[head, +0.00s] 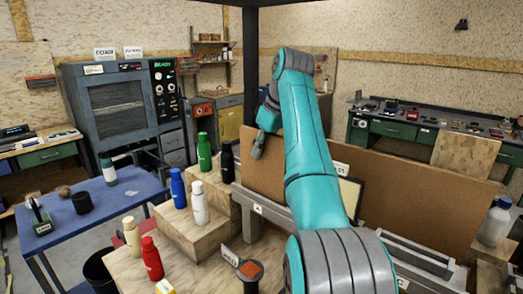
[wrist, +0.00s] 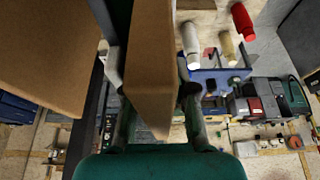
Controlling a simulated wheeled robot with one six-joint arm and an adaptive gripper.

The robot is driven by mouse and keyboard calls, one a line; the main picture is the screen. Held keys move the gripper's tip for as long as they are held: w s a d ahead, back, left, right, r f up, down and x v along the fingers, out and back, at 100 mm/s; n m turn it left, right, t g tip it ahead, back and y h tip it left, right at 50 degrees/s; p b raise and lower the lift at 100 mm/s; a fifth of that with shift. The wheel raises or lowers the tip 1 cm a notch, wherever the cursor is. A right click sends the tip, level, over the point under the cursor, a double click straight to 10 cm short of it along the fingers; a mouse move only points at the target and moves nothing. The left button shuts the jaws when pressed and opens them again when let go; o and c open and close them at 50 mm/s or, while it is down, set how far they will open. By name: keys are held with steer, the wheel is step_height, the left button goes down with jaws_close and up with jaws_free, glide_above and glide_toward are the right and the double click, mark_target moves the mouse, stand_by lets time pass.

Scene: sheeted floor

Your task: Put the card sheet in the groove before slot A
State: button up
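The card sheet (head: 400,195) is a large flat brown panel standing on edge behind my arm, above the long grey rail. Its left end is at my gripper (head: 260,145), and my arm hides part of its middle. In the wrist view the brown card sheet (wrist: 150,70) runs between the two fingers of my gripper (wrist: 150,92), which appear to press it from both sides; the exact contact is partly dark. A plate marked A (head: 258,208) sits on the grey rail (head: 275,216) below the sheet's left end.
Wooden steps (head: 190,235) carry several bottles left of the rail. A blue table (head: 115,205) stands farther left. A clear bottle (head: 495,222) is at the far right. Another brown panel (wrist: 55,50) fills the wrist view's upper left.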

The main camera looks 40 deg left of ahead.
mark_target(275, 135)
steer(key=v, duration=1.1)
steer(key=shift+d+r, duration=0.15)
steer(key=shift+r, duration=0.1)
steer(key=shift+s, duration=0.1)
